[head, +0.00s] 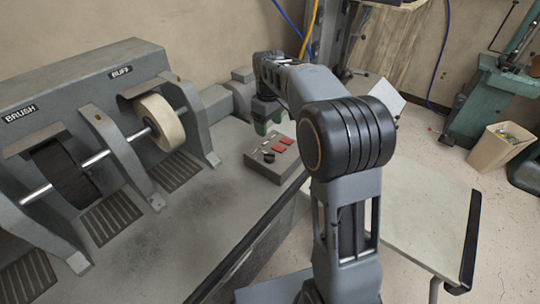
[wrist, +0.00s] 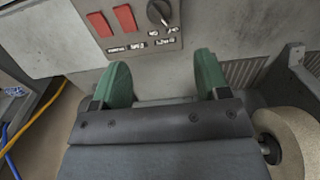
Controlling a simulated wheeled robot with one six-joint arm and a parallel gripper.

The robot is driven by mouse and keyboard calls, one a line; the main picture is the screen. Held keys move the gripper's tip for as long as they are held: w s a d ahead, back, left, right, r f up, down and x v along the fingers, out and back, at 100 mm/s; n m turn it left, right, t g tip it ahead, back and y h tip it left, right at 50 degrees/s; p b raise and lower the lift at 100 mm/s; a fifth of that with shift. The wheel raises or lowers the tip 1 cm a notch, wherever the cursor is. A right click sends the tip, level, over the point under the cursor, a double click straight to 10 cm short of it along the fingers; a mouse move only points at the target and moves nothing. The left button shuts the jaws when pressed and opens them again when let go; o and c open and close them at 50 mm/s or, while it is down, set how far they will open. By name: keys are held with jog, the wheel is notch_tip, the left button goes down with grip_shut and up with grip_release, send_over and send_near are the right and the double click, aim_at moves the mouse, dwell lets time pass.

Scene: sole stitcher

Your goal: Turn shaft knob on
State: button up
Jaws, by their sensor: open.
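A black rotary knob (wrist: 158,12) sits on the grey control panel (wrist: 186,28) near the top edge of the wrist view. Small labels around it are too blurred to read. In the head view the control box (head: 262,170) is on the machine bench, with a dark knob (head: 268,157) at its near left. Which way the knob is set is hard to tell. My gripper (wrist: 163,82) is open and empty, its green fingers apart and short of the panel, one on each side below the knob. In the head view my gripper (head: 267,122) hangs over the far side of the box.
Two red switches (wrist: 112,20) are beside the knob, left in the wrist view. A round buffing wheel (wrist: 295,140) is at lower right there. In the head view the buff wheel (head: 160,121) and shaft (head: 95,160) are left of the box. A pale table (head: 420,210) stands right.

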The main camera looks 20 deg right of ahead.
aim_at(269, 153)
notch_tip(269, 153, down, 13)
jog(key=shift+w+f+b, duration=0.1)
jog(key=shift+f+b, duration=0.1)
jog(key=shift+b, duration=0.15)
dwell(0.3)
jog(key=c, duration=0.9)
